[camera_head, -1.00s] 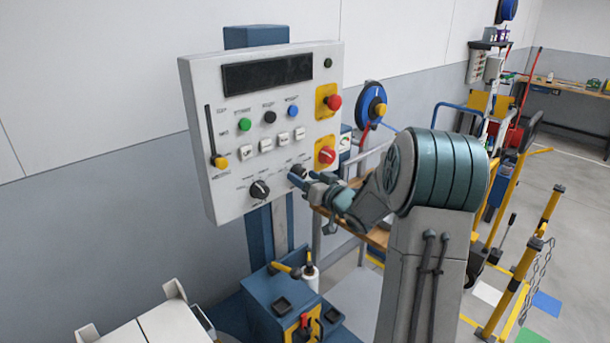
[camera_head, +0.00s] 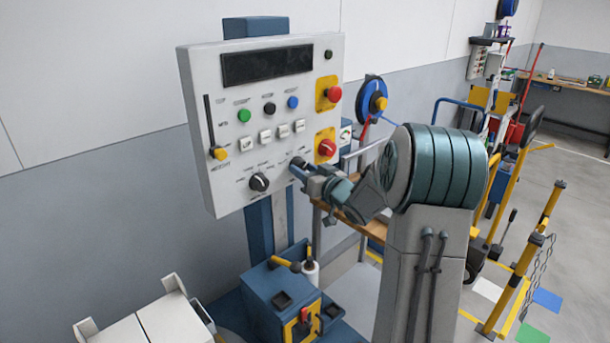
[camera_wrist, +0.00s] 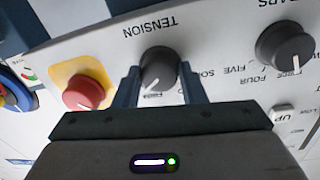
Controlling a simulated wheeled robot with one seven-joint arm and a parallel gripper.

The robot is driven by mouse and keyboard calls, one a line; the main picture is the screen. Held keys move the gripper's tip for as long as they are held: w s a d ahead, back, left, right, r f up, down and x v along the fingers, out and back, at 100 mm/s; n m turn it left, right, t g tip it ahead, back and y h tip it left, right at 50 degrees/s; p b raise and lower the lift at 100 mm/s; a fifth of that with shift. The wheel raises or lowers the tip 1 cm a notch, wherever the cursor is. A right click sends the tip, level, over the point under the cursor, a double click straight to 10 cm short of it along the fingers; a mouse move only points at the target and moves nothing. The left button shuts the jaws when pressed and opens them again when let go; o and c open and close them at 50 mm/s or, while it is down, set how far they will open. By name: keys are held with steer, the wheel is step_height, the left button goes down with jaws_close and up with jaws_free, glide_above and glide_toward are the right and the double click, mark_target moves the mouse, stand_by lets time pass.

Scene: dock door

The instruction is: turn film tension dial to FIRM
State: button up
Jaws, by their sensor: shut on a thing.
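The tension dial (camera_wrist: 159,68) is a dark round knob under the word TENSION, which reads upside down in the wrist view. My gripper (camera_wrist: 165,86) is shut on it, with one blue-grey finger on each side. The dial's white pointer line slants down and left in that view, toward a small label too blurred to read surely. Letters starting "SO" show right of the right finger, the rest hidden. In the head view my gripper (camera_head: 301,168) reaches the lower right of the white control panel (camera_head: 222,195), and the fingers mostly hide the dial.
A second black dial (camera_head: 259,182) sits left of the tension dial. A red knob on yellow (camera_head: 326,148) is close above my gripper, with a red button (camera_head: 333,94) higher. White buttons (camera_head: 265,137) and a yellow-handled slider (camera_head: 218,153) are also on the panel.

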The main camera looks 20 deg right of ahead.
steer(key=n+b, duration=0.2)
steer(key=b, duration=0.1)
steer(key=n+b, duration=0.1)
steer(key=b, duration=0.1)
steer(key=shift+f+n+b, duration=0.35)
steer(key=shift+n+b, duration=0.05)
steer(key=shift+r+n+b, duration=0.1)
steer(key=shift+n+b, duration=0.8)
steer(key=shift+b, duration=0.3)
steer(key=shift+d+r+n+b, duration=0.1)
steer(key=shift+n+b, duration=0.5)
steer(key=shift+r, duration=0.1)
steer(key=o, duration=1)
